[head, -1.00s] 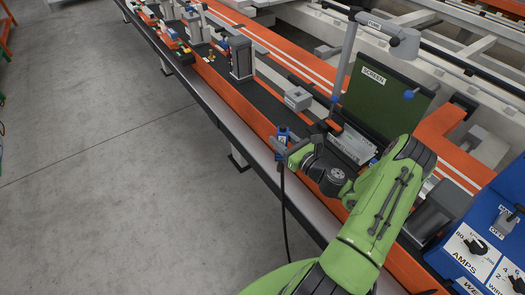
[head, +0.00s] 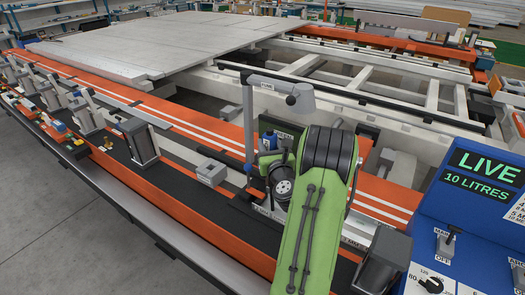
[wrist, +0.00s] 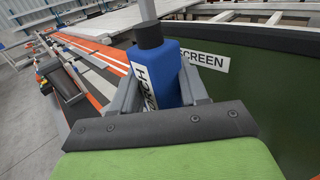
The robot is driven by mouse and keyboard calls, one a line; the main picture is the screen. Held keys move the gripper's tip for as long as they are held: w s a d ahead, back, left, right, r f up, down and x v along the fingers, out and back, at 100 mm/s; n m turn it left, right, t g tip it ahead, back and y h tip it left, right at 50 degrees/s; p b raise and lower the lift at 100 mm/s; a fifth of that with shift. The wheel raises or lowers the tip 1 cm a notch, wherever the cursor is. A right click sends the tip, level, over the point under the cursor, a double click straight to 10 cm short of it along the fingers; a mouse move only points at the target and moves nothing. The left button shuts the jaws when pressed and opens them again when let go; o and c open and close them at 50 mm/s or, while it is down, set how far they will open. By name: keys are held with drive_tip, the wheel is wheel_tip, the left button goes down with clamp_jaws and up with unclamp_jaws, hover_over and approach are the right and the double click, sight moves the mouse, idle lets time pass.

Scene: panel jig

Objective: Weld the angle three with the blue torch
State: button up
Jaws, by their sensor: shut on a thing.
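In the head view the torch (head: 268,140) shows as a small blue piece beside my green arm. My gripper (head: 277,160) is shut on it, in front of the green screen (head: 285,124) and above the bench. My arm hides the bench beneath and behind it. I cannot make out which piece is angle three.
A fume hood (head: 292,97) on a grey post stands close to my gripper. A grey block (head: 211,172) lies on the bench to the left. A blue welding set (head: 450,215) showing LIVE and 10 LITRES stands at the right. Several fixtures line the bench at the far left.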

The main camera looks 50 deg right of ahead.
drive_tip(key=shift+w+f+b, duration=0.15)
drive_tip(key=shift+f+b, duration=3.75)
drive_tip(key=shift+f, duration=0.6)
drive_tip(key=shift+f+b, duration=0.45)
drive_tip(key=shift+b, duration=0.1)
drive_tip(key=shift+s+d+b, duration=0.15)
drive_tip(key=shift+s+b, duration=0.45)
drive_tip(key=shift+s, duration=0.7)
drive_tip(key=shift+s+d+b, duration=0.1)
drive_tip(key=shift+s+b, duration=0.45)
drive_tip(key=shift+s, duration=0.7)
idle(0.4)
